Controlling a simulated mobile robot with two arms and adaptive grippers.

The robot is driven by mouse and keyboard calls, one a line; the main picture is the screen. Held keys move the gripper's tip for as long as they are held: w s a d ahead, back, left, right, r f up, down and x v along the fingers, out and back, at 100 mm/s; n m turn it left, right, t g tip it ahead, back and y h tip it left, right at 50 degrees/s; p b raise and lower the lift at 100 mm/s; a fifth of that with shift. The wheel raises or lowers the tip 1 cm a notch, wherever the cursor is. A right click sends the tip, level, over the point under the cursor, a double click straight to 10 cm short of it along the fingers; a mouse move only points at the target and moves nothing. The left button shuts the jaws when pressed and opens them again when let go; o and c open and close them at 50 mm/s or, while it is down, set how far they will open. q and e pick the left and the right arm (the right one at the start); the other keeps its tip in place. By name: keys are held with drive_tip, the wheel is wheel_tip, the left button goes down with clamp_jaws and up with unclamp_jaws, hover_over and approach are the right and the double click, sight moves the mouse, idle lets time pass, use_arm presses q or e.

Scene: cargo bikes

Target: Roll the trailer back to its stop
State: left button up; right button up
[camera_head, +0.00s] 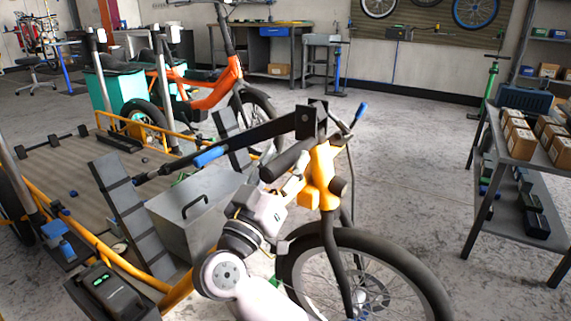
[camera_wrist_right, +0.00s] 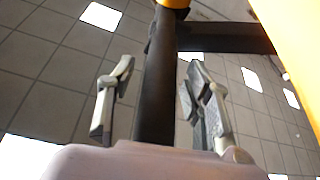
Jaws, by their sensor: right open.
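A low wooden deck with a yellow tube frame (camera_head: 107,244) lies at the left in the head view and seems to be the trailer. Its front meets a yellow head tube (camera_head: 321,178) above a front wheel (camera_head: 425,272). I cannot make out which part is the stop. My right gripper (camera_head: 287,190) is beside the yellow head tube, under a black grip (camera_head: 285,160). In the right wrist view its two fingers stand apart (camera_wrist_right: 160,75), with a dark tube (camera_wrist_right: 157,110) between them; contact is not clear. My left gripper is out of view.
A grey box with a handle (camera_head: 190,232) and a grey ramp-like strip (camera_head: 128,215) sit on the deck. A long black bar (camera_head: 240,140) crosses above. An orange bike (camera_head: 210,88) stands behind. A shelf table with cartons (camera_head: 520,140) is at the right; floor between is clear.

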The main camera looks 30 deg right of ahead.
drive_tip(key=shift+w+d+r, duration=0.15)
drive_tip(key=shift+w+d, duration=0.05)
drive_tip(key=shift+d, duration=0.05)
drive_tip(key=shift+c, duration=0.3)
clamp_jaws()
idle(0.5)
